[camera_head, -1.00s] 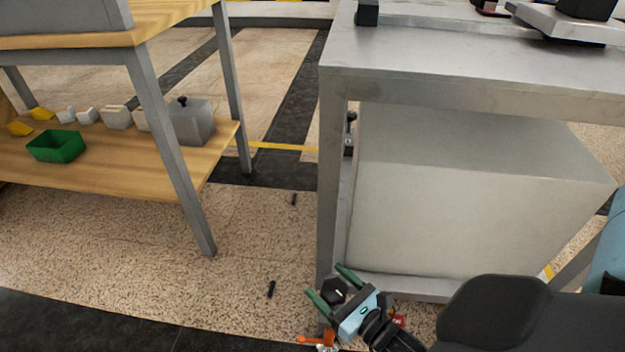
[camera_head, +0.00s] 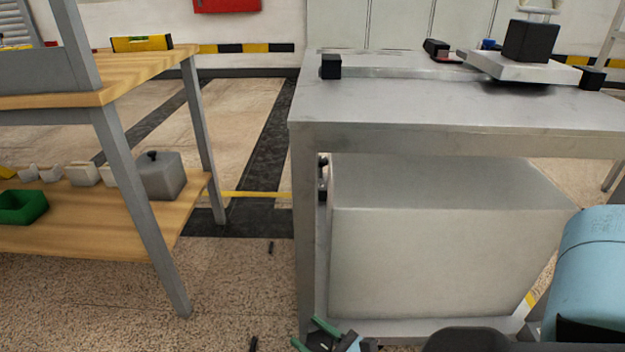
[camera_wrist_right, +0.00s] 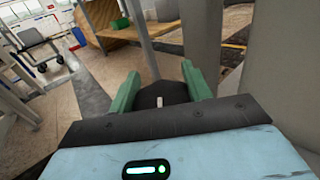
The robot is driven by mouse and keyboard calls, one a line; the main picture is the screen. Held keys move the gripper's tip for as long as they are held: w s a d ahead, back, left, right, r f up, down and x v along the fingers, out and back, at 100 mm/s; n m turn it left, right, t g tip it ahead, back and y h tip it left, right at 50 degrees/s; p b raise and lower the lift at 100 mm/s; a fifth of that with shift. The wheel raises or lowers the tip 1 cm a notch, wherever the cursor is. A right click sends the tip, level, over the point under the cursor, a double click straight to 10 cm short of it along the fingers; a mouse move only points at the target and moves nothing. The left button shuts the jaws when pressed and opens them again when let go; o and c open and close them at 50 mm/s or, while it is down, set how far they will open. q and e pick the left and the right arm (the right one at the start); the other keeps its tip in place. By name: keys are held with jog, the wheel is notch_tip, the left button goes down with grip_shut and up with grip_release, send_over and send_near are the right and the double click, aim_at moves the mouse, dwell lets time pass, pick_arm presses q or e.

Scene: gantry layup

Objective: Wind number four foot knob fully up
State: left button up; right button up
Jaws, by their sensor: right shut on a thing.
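The black foot knob (camera_wrist_right: 162,95), with a small white mark on it, sits between the green fingers of my right gripper (camera_wrist_right: 160,88) in the right wrist view. In the head view my right gripper (camera_head: 318,336) is at the bottom edge, by the foot of the grey metal table's front left leg (camera_head: 306,240). It is shut on the knob, which is partly cut off there. I cannot read a number on the knob. My left gripper is not in view.
A large grey box (camera_head: 440,250) fills the space under the metal table (camera_head: 450,100). A wooden bench (camera_head: 95,235) with a green bin (camera_head: 22,206) stands at left. Small dark pieces (camera_head: 271,247) lie on the floor between. A black block on a plate (camera_head: 531,42) is on the tabletop.

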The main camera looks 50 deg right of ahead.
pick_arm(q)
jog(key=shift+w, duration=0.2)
pick_arm(e)
jog(key=shift+n+y, duration=0.3)
jog(key=shift+y, duration=0.1)
jog(key=shift+n+y, duration=0.3)
jog(key=shift+y, duration=0.2)
jog(key=n+y, duration=0.2)
jog(key=y, duration=0.1)
jog(key=shift+a+g, duration=0.2)
jog(key=shift+g, duration=0.2)
jog(key=n+g+y, duration=0.1)
jog(key=n+y, duration=0.1)
jog(key=y, duration=0.1)
jog(key=n+g+y, duration=0.1)
jog(key=y, duration=0.1)
jog(key=shift+s+a+n+g, duration=0.1)
jog(key=shift+a+n+g, duration=0.2)
jog(key=shift+n, duration=0.1)
pick_arm(q)
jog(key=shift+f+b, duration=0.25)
jog(key=shift+b, duration=0.05)
pick_arm(e)
jog(key=shift+n+g+y, duration=0.3)
jog(key=shift+y, duration=0.3)
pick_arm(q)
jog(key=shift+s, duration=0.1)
pick_arm(e)
jog(key=shift+a, duration=0.1)
jog(key=o, duration=1)
